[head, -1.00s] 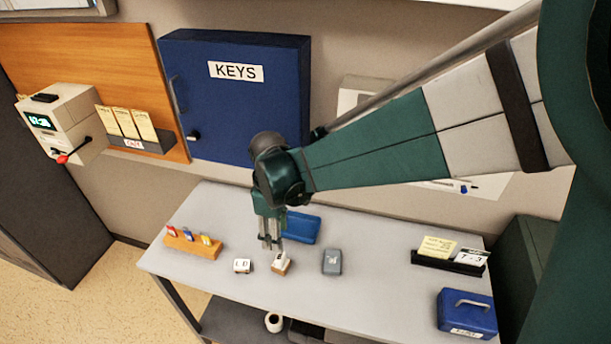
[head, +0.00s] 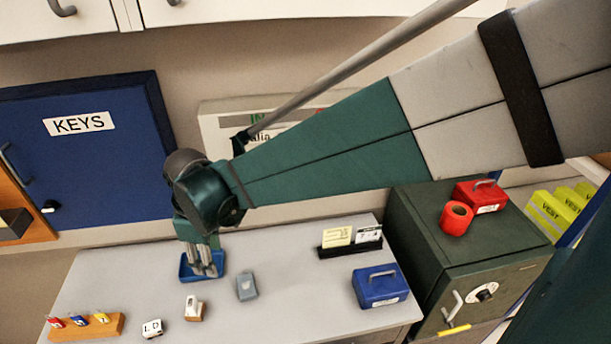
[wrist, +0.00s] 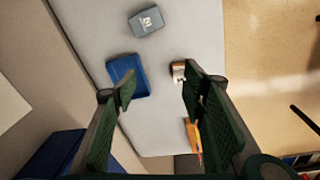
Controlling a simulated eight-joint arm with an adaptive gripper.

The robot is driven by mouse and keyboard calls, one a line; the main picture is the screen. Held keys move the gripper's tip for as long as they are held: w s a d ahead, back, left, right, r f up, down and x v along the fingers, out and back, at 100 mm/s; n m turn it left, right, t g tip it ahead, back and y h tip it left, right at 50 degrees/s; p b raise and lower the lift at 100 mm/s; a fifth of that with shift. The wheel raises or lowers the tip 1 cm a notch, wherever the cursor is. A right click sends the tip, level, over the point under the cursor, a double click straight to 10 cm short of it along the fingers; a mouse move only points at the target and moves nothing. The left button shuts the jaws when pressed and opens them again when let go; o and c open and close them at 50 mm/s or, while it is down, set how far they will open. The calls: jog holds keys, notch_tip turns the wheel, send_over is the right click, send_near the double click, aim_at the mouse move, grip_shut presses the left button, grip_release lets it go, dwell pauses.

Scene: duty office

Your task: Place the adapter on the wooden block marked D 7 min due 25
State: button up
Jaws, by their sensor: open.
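A small wooden block (head: 202,312) with a white upper part stands on the grey table in the head view; its lettering is too small to read. A small white box (head: 152,328) with dark marks, possibly the adapter, sits to its left. My gripper (head: 206,270) is open and empty, pointing down, and overlaps a blue tray (head: 187,268) in the head view. In the wrist view, my open fingers (wrist: 157,82) show the tray (wrist: 122,76) by the left finger. A white-and-brown piece (wrist: 178,70) shows by the right finger, partly hidden.
A grey labelled box (head: 247,286) stands right of the wooden block. A wooden rack (head: 85,327) with coloured tags is at the front left. A card holder (head: 350,248), a blue cash box (head: 380,287) and a green safe (head: 470,265) stand to the right. The table's middle right is clear.

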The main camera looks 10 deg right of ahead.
jog(key=s+d+r+m+t, duration=0.2)
jog(key=d+m, duration=0.3)
jog(key=d, duration=0.7)
jog(key=s+d+r+m+t, duration=0.2)
jog(key=s+d+r+m, duration=0.2)
jog(key=d, duration=0.8)
jog(key=s+d+r+m+t, duration=0.2)
jog(key=s+d+r+m, duration=0.2)
jog(key=d, duration=0.8)
jog(key=shift+s+d+m+h, duration=0.2)
jog(key=shift+s+m+h, duration=0.1)
jog(key=shift+m, duration=0.6)
